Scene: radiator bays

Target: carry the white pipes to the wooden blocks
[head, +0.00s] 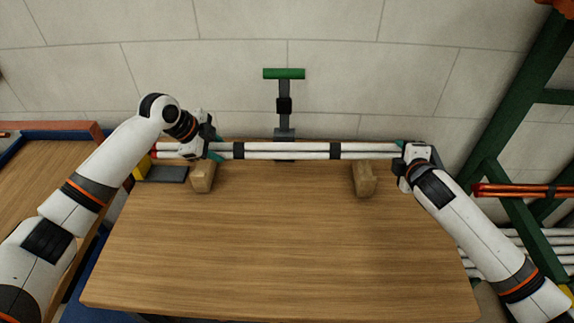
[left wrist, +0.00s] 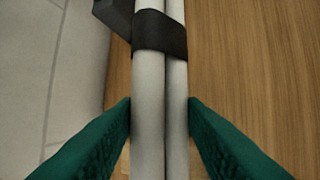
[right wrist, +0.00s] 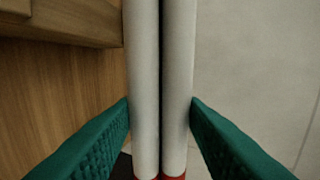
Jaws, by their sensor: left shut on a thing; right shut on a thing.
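The two white pipes (head: 287,151) lie side by side, bound by black bands, and stretch left to right along the table's far edge. My left gripper (head: 215,150) is shut on them near their left end; green fingers flank both pipes in the left wrist view (left wrist: 158,130). My right gripper (head: 403,150) is shut on them near their right end, where red ends show in the right wrist view (right wrist: 160,130). The left wooden block (head: 202,178) and right wooden block (head: 364,180) stand on the table, just nearer than the pipes. I cannot tell whether pipes and blocks touch.
The wooden table (head: 280,240) is bare in front of the blocks. A post with a green crossbar (head: 284,73) stands behind the pipes by the wall. A green rack (head: 520,90) with red pipes (head: 520,190) is at right. Another wooden surface (head: 45,175) is at left.

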